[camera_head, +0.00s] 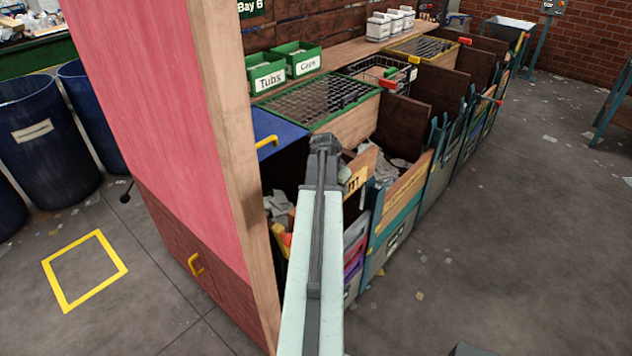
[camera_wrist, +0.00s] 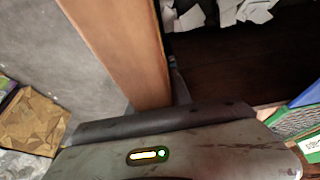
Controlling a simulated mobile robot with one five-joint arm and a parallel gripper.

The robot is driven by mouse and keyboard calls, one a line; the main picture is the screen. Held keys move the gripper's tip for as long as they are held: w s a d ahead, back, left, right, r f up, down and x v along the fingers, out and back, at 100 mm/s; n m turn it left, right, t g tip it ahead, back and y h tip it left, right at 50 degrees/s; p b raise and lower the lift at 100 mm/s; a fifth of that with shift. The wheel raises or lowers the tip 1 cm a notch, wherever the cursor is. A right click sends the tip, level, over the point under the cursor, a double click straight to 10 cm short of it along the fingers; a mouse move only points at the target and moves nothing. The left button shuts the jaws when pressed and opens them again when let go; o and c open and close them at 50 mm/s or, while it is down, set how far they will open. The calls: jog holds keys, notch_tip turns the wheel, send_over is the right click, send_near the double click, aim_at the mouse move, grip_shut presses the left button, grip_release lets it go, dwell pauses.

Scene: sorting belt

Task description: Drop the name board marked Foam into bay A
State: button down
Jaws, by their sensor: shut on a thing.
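My gripper (camera_head: 325,145) reaches out over the near bays in the head view, and its jaws are mostly hidden behind the dark wrist. In the wrist view a dark finger (camera_wrist: 180,85) shows against a brown wooden board (camera_wrist: 115,45). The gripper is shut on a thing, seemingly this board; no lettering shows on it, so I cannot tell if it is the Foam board. A wooden board with a yellow label (camera_head: 357,180) ending in "ET" stands just right of my gripper. No Foam or bay A marking is readable.
A tall pink-and-wood panel (camera_head: 165,130) stands close on the left. Grey scraps (camera_head: 278,207) lie in the near bay. Green tubs (camera_head: 297,60) and mesh covers (camera_head: 320,100) line the back. The right floor (camera_head: 520,230) is mostly clear. Blue bins (camera_head: 40,140) stand far left.

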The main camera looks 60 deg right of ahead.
jog(key=shift+s, duration=0.35)
jog(key=shift+s+d+f+b, duration=0.45)
jog(key=shift+f+b, duration=0.1)
dwell(0.6)
notch_tip(320, 180, down, 18)
jog(key=b, duration=1.8)
jog(key=shift+f, duration=0.15)
